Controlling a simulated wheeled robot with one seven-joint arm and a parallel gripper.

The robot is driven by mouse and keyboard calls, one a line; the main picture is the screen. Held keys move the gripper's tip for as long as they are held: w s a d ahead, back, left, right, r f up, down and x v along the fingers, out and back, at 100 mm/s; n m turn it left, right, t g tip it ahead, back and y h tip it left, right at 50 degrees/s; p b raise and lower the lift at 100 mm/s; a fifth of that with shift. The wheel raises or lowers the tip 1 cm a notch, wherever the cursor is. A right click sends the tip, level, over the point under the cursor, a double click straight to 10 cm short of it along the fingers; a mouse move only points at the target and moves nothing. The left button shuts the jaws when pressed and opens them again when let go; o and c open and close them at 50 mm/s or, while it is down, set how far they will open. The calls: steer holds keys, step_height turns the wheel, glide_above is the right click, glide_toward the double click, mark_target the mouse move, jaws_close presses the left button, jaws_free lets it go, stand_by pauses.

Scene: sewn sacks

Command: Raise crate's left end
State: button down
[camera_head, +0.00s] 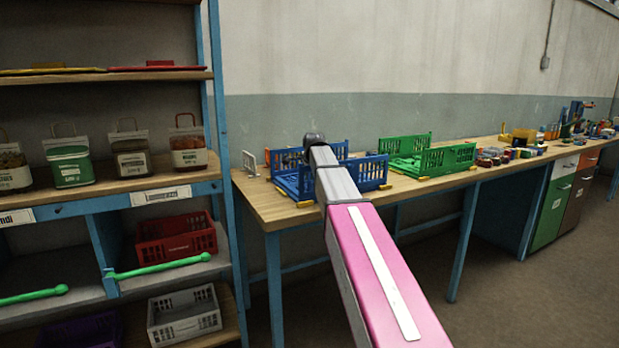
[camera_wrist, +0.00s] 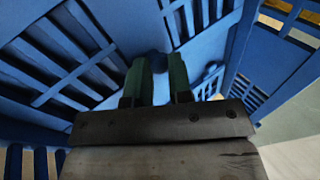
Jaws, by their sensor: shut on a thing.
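A blue slatted crate (camera_head: 371,173) is on the wooden workbench, near its left end. My pink and grey arm crosses in front of it and hides its middle, so I cannot tell whether its left end is off the bench. In the wrist view, the crate's blue walls (camera_wrist: 62,62) fill most of the picture. My gripper (camera_wrist: 160,62) has its two dark green fingers down among these walls, close together. It is shut on a blue part of the crate, mostly hidden between the fingers. In the head view my fingers are hidden.
A green crate (camera_head: 447,160) stands on the workbench (camera_head: 268,205) just right of the blue one. Small coloured items lie farther right. A shelf rack (camera_head: 183,77) with pouches and a red crate (camera_head: 176,238) stands close on the left. A wall runs behind the bench.

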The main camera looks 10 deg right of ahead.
mark_target(297, 185)
steer(key=a+r+h, duration=0.1)
steer(key=r+h, duration=0.1)
steer(key=shift+s+a+r+n+t+h, duration=0.15)
steer(key=shift+s+a+n+t+h, duration=0.15)
steer(key=shift+s+a+n+t, duration=0.1)
steer(key=a+r+t+h, duration=0.1)
steer(key=h, duration=0.1)
steer(key=s+a+r+n+h, duration=0.1)
steer(key=a, duration=0.1)
steer(key=shift+a+r+t+h, duration=0.2)
steer(key=shift+t+h, duration=0.2)
steer(key=a+h, duration=0.1)
steer(key=a+n+t+h, duration=0.1)
steer(key=s+a, duration=0.1)
steer(key=shift+r+n+t+h, duration=0.3)
steer(key=shift+r+h, duration=0.1)
steer(key=shift+s+a+f+n+t+h, duration=0.2)
steer(key=shift+s+a+t+h, duration=0.15)
steer(key=shift+a, duration=0.55)
steer(key=shift+s+a+f+n+t+h, duration=0.25)
steer(key=shift+a+h, duration=0.15)
steer(key=shift+a, duration=0.5)
steer(key=shift+s+a+f+n+t+h, duration=0.15)
steer(key=shift+s+a+t+h, duration=0.15)
steer(key=shift+a, duration=0.6)
